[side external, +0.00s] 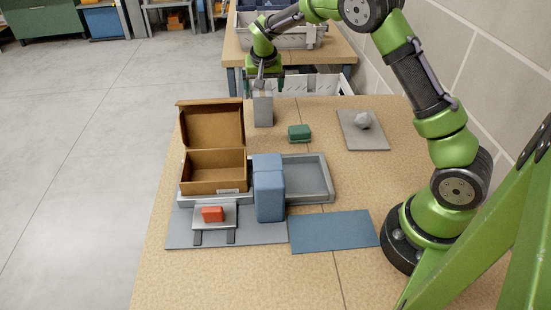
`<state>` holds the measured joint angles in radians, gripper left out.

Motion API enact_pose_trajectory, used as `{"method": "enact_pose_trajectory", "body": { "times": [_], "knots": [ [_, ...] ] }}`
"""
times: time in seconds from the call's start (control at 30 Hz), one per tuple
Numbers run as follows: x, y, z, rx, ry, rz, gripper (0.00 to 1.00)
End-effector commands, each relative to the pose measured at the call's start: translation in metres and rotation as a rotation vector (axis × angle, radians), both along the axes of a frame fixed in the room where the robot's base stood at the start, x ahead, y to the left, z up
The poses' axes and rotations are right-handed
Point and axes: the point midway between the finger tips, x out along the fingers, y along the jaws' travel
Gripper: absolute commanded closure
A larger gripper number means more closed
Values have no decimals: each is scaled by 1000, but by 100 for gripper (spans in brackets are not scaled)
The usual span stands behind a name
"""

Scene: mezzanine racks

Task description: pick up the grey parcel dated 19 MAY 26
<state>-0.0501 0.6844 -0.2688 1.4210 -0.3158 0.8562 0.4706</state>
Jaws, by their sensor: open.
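An upright grey box (263,112), which looks like a parcel, stands on the far part of the table, left of a small green box. No date can be read on it at this size. My gripper (261,84) points down right at the top of the grey box, with its fingers open. It is too small to tell whether the fingers touch the box or reach around it.
An open cardboard box (214,189) and a tall blue block (269,190) stand by a grey tray (327,181). A red block (213,214) sits on a small stand. A green box (299,132) and a grey plate (374,143) with a lump lie at the right.

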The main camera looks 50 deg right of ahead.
Motion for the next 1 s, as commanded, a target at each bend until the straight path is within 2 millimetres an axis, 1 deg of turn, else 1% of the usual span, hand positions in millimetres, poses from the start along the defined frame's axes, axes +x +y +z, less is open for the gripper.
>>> {"method": "enact_pose_trajectory", "body": {
  "times": [0.2,0.3,0.4,0.63,1.0],
  "knots": [
    [10,-3,-31,0,4,0,8],
    [13,-7,-42,1,3,-2,8],
    [15,-8,-47,1,1,0,8],
    [16,-8,-47,1,1,0,8],
    [15,-8,-47,0,1,1,65]
  ]
}}
